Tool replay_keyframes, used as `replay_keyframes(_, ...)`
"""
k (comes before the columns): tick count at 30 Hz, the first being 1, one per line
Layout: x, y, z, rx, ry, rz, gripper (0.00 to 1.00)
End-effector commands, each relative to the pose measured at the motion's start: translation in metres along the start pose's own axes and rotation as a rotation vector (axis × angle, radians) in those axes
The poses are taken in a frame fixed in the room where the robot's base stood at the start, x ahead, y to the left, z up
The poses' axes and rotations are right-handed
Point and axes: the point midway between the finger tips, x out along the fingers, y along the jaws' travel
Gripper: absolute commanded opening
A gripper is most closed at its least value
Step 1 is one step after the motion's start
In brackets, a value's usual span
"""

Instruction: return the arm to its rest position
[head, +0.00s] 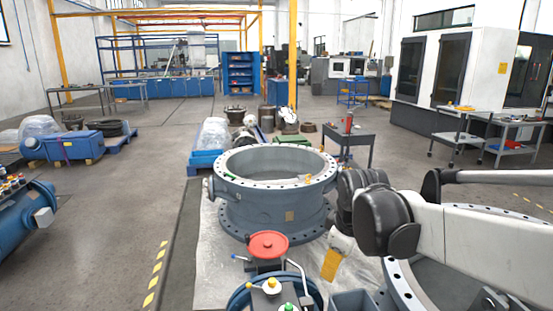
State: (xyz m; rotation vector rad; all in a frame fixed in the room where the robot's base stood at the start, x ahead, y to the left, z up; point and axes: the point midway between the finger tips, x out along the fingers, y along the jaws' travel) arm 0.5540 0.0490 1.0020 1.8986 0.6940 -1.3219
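My arm enters from the right edge as a white link that ends in dark, rounded joints at right of centre in the head view. The end of my arm is not clearly visible, and I cannot make out my gripper or its fingers. A large grey-blue flanged valve body (272,205) stands upright in the middle, just left of the dark joints. A second large flanged ring (398,290) lies at the lower right, partly covered by the white link.
A red round cap (268,245) and a yellow tag (331,265) are near the front. A dark cart (350,140) stands behind the valve body. White machine cabinets (480,75) fill the back right. A blue cylinder (25,220) is at left. The floor aisle at left is clear.

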Motion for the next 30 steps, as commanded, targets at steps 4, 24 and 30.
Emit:
replay_keyframes(4, -0.034, -0.029, 0.043, 0.233, 0.047, 0.055, 0.5)
replay_keyframes(24, -0.05, -0.121, 0.152, 0.915, 0.248, 0.159, 0.5)
replay_keyframes(30, -0.05, -0.121, 0.152, 0.915, 0.248, 0.159, 0.5)
